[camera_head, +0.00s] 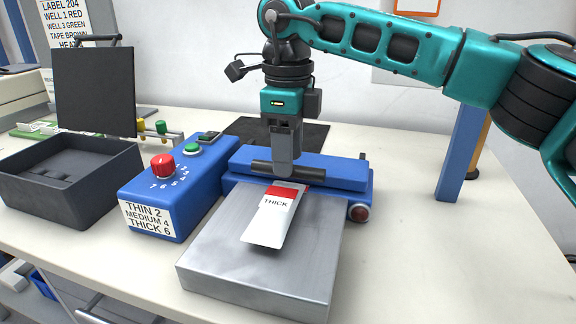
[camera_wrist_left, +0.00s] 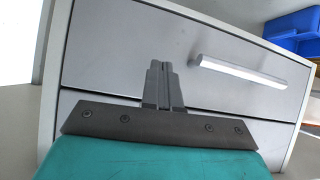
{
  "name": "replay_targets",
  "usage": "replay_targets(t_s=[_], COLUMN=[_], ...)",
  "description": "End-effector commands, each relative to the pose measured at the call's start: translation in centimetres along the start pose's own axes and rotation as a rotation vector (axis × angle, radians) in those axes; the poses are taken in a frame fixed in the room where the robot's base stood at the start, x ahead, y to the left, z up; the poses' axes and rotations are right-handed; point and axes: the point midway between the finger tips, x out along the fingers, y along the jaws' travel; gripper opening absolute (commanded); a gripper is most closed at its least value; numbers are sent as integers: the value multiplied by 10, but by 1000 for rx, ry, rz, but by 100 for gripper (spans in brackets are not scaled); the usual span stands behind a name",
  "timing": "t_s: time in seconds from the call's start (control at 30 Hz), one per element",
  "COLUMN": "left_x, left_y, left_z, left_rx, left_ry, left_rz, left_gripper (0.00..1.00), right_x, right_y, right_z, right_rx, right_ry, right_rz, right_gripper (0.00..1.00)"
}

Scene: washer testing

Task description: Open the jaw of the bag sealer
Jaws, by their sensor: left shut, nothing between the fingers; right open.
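The bag sealer has a blue jaw bar (camera_head: 335,174) across the back of its silver metal plate (camera_head: 290,274). A dark handle rod (camera_head: 262,168) runs along the jaw's front; the jaw looks down. A white bag marked THICK with a red band (camera_head: 267,220) lies on the plate, its red end against the jaw. My right gripper (camera_head: 285,171) points down at the middle of the rod, open; its fingers overlap the rod, and contact is unclear. My left gripper (camera_wrist_left: 157,72) is shut and empty in the left wrist view, before a grey drawer front.
A blue control box (camera_head: 160,207) with a red dial and green button stands left of the sealer. An open black box (camera_head: 70,180) is further left. A blue post (camera_head: 461,150) stands at the right. In the left wrist view a drawer handle (camera_wrist_left: 240,74) is near.

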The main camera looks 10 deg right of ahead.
Motion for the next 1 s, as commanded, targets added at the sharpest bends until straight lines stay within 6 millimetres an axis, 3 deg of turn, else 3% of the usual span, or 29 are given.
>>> replay_targets(t_s=[0.13, 0.47, 0.9, 1.0], left_x=[2, 1, 2, 2], left_y=[2, 2, 0, 0], left_z=[-2, -5, -1, -1], left_rx=[0, 1, 5, 6], left_ry=[10, 14, 6, 5], left_rz=[4, 5, 3, 2], left_gripper=[0, 0, 0, 0], right_x=[13, 15, 15, 15], right_y=[0, 0, 0, 0], right_z=[0, 0, 0, 0], right_rx=[0, 0, 0, 0], right_ry=[1, 0, 0, 0], right_rz=[1, 1, 1, 1], right_gripper=[48, 48, 6, 0])
